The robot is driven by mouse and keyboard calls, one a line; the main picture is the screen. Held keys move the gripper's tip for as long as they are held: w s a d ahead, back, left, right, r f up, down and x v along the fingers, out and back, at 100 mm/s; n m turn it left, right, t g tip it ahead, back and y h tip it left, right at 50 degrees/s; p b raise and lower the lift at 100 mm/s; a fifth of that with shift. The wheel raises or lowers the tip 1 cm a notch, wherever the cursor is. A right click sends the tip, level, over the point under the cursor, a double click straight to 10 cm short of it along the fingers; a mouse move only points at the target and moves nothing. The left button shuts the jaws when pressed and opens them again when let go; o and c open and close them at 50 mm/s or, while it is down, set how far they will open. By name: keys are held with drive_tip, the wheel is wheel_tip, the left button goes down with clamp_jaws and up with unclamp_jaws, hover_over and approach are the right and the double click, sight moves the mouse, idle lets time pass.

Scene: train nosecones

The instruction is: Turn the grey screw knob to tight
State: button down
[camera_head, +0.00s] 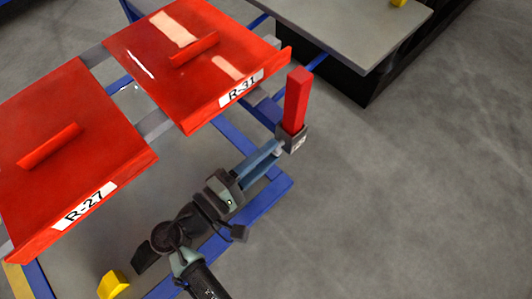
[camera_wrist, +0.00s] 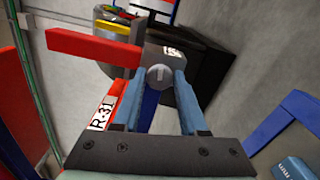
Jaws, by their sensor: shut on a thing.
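The grey screw knob (camera_wrist: 160,77) is a small round disc with a slot-like mark, on the side of a dark grey block (camera_wrist: 160,54) that carries a white label. A red bar (camera_wrist: 95,48) sticks out from this block; in the head view the red bar (camera_head: 296,100) stands nearly upright on it. My gripper (camera_head: 275,149) reaches the block from the lower left. Its two blue fingers close on the knob from either side, and the wrist view shows the knob between the fingertips (camera_wrist: 161,80). In the head view the fingers largely hide the knob.
Two red panels, R-31 (camera_head: 200,85) and R-27 (camera_head: 75,145), lie on a blue frame (camera_head: 265,205) to the left. A grey-topped table (camera_head: 355,35) stands behind. A yellow piece (camera_head: 113,286) is at the lower left. The floor at right is clear.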

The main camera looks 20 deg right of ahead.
drive_tip(key=m, duration=0.2)
drive_tip(key=m+b, duration=0.1)
drive_tip(key=m, duration=0.1)
drive_tip(key=m+b, duration=0.1)
drive_tip(key=shift+f+m, duration=0.3)
drive_tip(key=shift+m, duration=0.1)
drive_tip(key=m+b, duration=0.3)
drive_tip(key=m, duration=0.1)
drive_tip(key=shift+f, duration=0.1)
drive_tip(key=m+b, duration=0.5)
drive_tip(key=shift+f+m, duration=0.1)
drive_tip(key=shift+m, duration=0.3)
drive_tip(key=shift+w+m+b, duration=0.1)
drive_tip(key=shift+m+b, duration=1.05)
drive_tip(key=shift+m, duration=0.05)
drive_tip(key=shift+m+b, duration=0.85)
drive_tip(key=shift+m, duration=0.05)
drive_tip(key=shift+r, duration=0.25)
drive_tip(key=shift+c, duration=2.4)
unclamp_jaws()
